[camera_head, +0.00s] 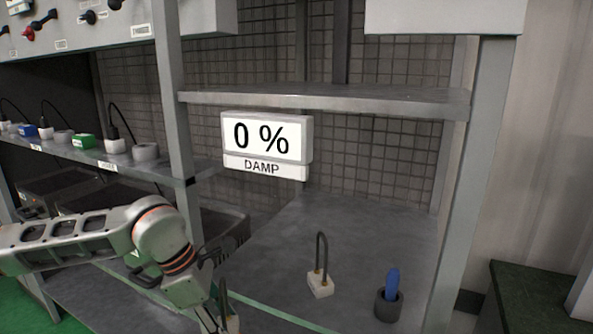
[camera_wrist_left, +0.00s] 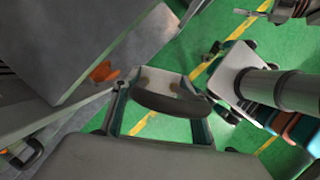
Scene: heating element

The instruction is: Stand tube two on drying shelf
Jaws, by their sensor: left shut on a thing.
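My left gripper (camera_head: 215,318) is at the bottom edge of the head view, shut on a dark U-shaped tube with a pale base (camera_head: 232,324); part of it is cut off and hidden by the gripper. In the left wrist view the held tube's dark bend (camera_wrist_left: 168,105) sits between the fingers, with its pale base (camera_wrist_left: 158,80) beyond. Another U-shaped tube (camera_head: 321,258) stands upright on a white base on the grey lower shelf (camera_head: 350,225). I cannot read a number on either tube. My right gripper is not in view.
A display (camera_head: 267,138) reads "0 % DAMP" below the upper shelf (camera_head: 330,100). A blue item stands in a dark round holder (camera_head: 388,304) at the shelf's right. A grey post (camera_head: 470,190) bounds the right side. The shelf behind the standing tube is clear.

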